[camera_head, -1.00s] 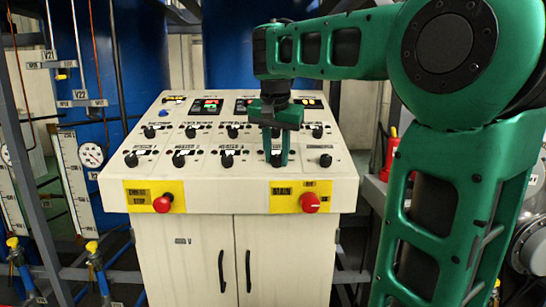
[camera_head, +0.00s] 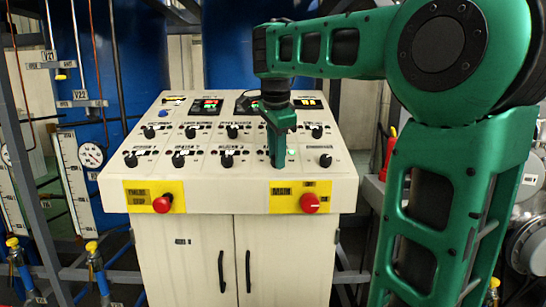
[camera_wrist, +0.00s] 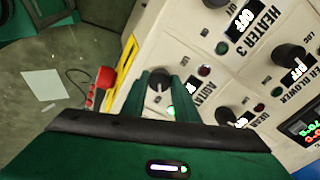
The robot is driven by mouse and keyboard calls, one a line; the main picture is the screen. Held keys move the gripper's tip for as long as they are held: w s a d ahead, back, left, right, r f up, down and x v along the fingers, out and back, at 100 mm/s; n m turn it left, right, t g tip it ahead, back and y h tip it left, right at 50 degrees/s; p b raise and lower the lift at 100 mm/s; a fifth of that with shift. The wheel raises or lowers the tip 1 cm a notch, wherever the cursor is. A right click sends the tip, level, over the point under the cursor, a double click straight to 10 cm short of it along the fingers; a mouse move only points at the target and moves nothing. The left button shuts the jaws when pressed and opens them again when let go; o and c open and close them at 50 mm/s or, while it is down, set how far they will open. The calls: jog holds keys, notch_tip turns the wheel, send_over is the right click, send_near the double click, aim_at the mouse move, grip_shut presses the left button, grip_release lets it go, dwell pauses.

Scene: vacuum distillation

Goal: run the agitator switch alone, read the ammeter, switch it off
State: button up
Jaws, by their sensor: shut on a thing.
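The agitator switch (camera_wrist: 157,98) is a dark knob on the sloped panel of a cream control console (camera_head: 240,185). In the wrist view its label reads "AGITA…", partly cut off. My gripper (camera_wrist: 168,82) points down at the panel with its fingers closed around the knob. In the head view my gripper (camera_head: 278,160) hides the knob. Digital displays (camera_head: 206,106) line the panel's top; one behind my arm is partly hidden. I cannot tell which is the ammeter or read its digits.
Other knobs sit close by, including a lower-right knob (camera_head: 326,160) and the Heater 3 knob (camera_wrist: 215,3). A red button (camera_head: 310,203) on a yellow plate is on the front edge below my gripper. Gauges and valves stand at the left.

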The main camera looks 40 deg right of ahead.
jog(key=shift+w+a+r+m, duration=0.2)
jog(key=shift+m, duration=0.2)
jog(key=o, duration=1.1)
jog(key=shift+c, duration=0.2)
jog(key=shift+f, duration=0.1)
jog(key=shift+d, duration=0.1)
